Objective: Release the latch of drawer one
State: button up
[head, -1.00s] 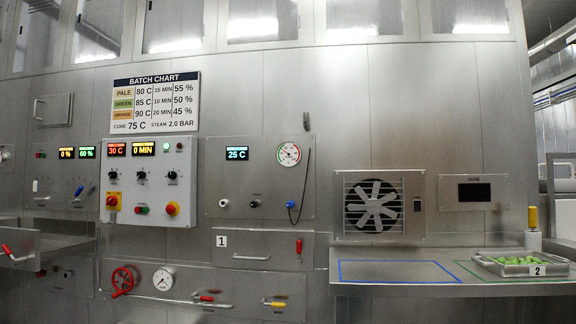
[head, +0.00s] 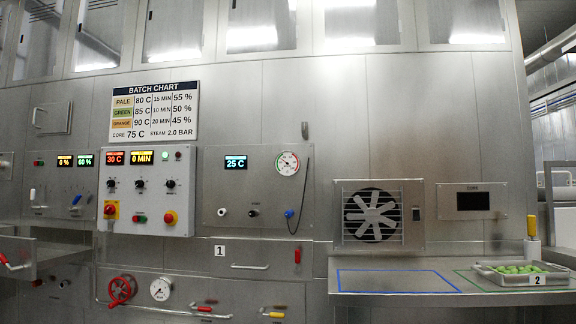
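Drawer one (head: 265,259) is a steel drawer front in the lower middle of the head view, marked with a white "1" label (head: 219,251). It looks closed, with a horizontal bar handle (head: 249,267) at its middle. A small red-handled latch (head: 298,256) stands upright near its right end. Nothing touches the drawer, handle or latch. My gripper is not in this view.
To the right a steel counter (head: 400,270) bears a blue outline and a green outline. A tray (head: 480,272) of green pieces, labelled "2", sits there. A red handwheel (head: 122,290), gauge (head: 160,289) and valve levers lie below. Another drawer (head: 22,255) juts out at left.

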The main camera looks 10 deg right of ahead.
aim_at(298, 272)
jog(key=k, duration=0.65)
jog(key=u, duration=0.7)
jog(key=i, duration=1.8)
jog(key=z, duration=0.65)
